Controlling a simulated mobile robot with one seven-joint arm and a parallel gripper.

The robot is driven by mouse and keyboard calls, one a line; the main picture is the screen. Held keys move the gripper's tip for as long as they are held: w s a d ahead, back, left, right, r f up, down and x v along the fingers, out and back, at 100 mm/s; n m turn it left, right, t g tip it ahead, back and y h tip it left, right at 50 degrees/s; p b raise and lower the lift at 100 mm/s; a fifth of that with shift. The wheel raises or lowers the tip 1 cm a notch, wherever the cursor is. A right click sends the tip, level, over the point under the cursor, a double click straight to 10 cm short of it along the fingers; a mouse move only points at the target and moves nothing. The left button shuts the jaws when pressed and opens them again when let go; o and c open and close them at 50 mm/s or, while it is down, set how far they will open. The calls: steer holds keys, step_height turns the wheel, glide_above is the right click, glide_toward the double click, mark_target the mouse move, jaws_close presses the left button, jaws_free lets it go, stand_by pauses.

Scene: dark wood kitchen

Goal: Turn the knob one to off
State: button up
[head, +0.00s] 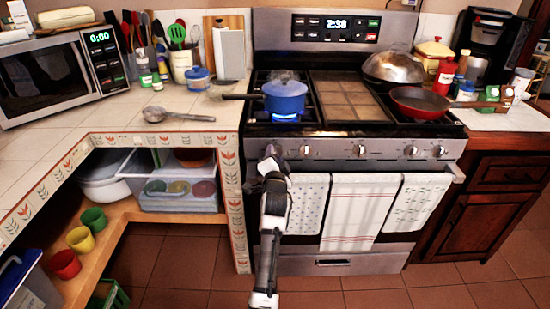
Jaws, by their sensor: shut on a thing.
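The stove (335,147) has a row of knobs along its steel front panel. My gripper (270,152) is at the left end of this panel, shut on what appears to be the leftmost knob, which my gripper and arm hide. Its turn angle cannot be seen. The other knobs show at the panel's left part (305,151), middle (359,150) and right (411,151). A blue flame (286,118) burns under the blue pot (285,97) on the left front burner.
Towels (362,212) hang from the oven handle right of my arm. A red pan (420,102) and a wok (393,67) stand on the right burners. A ladle (155,114) lies on the left counter.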

steer(key=m+p, duration=0.1)
steer(key=m, duration=0.5)
steer(key=shift+r, duration=0.1)
steer(key=shift+m, duration=0.3)
stand_by(0.3)
steer(key=o, duration=0.9)
steer(key=shift+o, duration=0.2)
steer(key=s+b, duration=0.2)
steer(key=s, duration=1.2)
steer(key=shift+w, duration=0.1)
